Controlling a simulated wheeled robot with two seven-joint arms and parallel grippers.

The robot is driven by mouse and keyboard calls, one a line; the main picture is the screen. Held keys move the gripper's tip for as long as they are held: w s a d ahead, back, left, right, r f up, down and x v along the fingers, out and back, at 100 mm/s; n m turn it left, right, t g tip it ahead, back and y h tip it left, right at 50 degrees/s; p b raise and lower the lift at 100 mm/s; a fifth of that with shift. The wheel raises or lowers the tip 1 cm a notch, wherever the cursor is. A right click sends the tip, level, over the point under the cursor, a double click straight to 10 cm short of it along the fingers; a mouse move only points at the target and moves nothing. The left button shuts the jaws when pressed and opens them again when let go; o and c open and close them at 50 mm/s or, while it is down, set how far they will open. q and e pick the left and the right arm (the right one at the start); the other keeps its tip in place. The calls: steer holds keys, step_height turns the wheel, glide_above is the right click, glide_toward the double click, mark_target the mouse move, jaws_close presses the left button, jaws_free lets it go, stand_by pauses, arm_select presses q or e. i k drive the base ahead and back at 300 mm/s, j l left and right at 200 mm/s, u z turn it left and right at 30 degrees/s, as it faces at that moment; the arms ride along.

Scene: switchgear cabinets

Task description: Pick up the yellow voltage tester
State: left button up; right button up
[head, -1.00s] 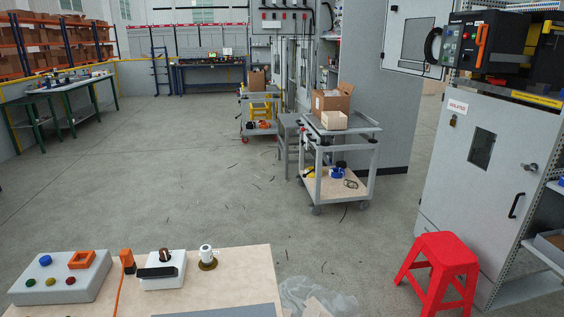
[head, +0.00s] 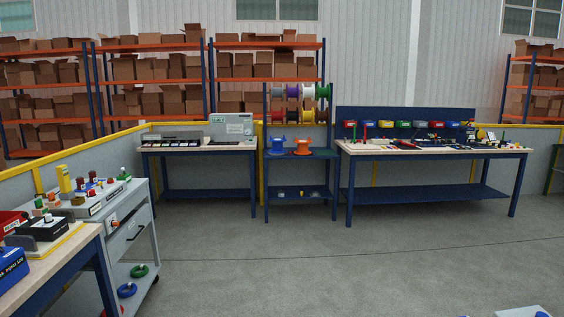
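A small upright yellow object (head: 64,180) stands on the grey cart (head: 140,232) at the left, among several small coloured knobs and parts. It may be the yellow voltage tester, but it is too small to tell.
A wooden-topped table (head: 50,270) with a blue box (head: 12,268) fills the lower left, close to the cart. Blue workbenches (head: 440,153) stand along the back, before shelves of cardboard boxes (head: 160,70). The grey floor (head: 350,265) is open in the middle and right.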

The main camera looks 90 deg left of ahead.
mark_target(65, 184)
steer(key=u, duration=4.15)
steer(key=i+l+z, duration=0.2)
steer(key=i+z, duration=0.2)
steer(key=i+l+z, duration=0.2)
steer(key=i+z, duration=0.2)
steer(key=i, duration=0.45)
steer(key=i+z, duration=0.4)
steer(key=i, duration=2.15)
steer(key=i+u, duration=0.4)
steer(key=i, duration=0.15)
steer(key=i+u, duration=0.45)
steer(key=i+l+u, duration=0.4)
steer(key=i, duration=0.15)
steer(key=i+j, duration=0.05)
steer(key=j, duration=0.05)
